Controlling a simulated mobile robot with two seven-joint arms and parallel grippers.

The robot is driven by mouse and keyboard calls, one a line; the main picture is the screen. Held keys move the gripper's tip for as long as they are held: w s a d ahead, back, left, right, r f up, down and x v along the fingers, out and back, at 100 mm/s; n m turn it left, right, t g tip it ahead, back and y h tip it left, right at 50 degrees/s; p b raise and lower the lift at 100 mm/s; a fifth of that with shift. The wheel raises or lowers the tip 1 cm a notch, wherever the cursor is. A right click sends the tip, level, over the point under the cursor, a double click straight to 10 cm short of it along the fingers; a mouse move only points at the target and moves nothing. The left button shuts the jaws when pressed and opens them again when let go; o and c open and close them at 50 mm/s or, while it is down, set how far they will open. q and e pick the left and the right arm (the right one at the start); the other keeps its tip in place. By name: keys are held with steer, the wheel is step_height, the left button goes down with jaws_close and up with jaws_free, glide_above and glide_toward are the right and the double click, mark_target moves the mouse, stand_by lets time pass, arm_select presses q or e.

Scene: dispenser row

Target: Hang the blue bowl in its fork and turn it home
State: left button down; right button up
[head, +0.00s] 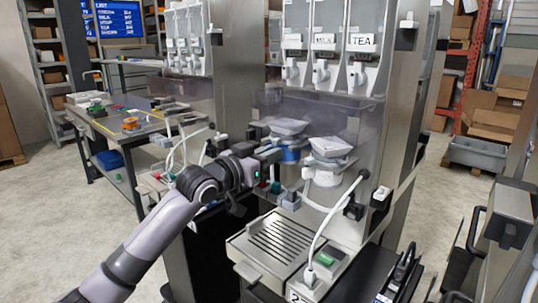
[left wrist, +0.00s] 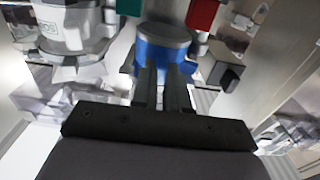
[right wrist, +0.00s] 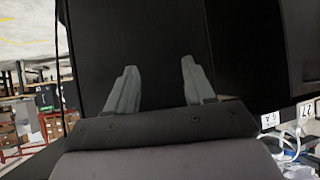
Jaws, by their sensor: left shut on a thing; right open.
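The blue bowl (head: 291,155) sits under a clear funnel (head: 287,127) at the dispenser in the middle of the head view. My left gripper (head: 270,153) reaches it from the left and is shut on it. In the left wrist view the blue bowl (left wrist: 160,52) is a blue cylinder with a grey top, just beyond my left fingertips (left wrist: 165,80). I cannot make out its fork, or whether the bowl is seated in one. My right gripper (right wrist: 160,75) is open and empty in front of a dark panel. It is not clear in the head view.
A white-grey bowl unit (head: 328,172) hangs close to the right of the blue bowl. Below is a slotted drip tray (head: 275,240) with a white hose (head: 335,215) beside it. A green block (left wrist: 130,6) and a red block (left wrist: 202,14) flank the bowl in the left wrist view.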

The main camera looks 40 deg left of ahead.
arm_select(q)
steer(key=shift+a+m+h, duration=0.35)
steer(key=shift+m+h, duration=0.05)
steer(key=shift+h, duration=0.2)
steer(key=shift+f+m+h+b, duration=0.1)
steer(key=shift+m+h+b, duration=0.2)
steer(key=shift+h+b, duration=0.25)
steer(key=shift+a+g+h, duration=0.2)
steer(key=shift+g+h, duration=0.05)
steer(key=shift+g, duration=0.05)
steer(key=shift+w+b, duration=0.1)
steer(key=shift+b, duration=0.2)
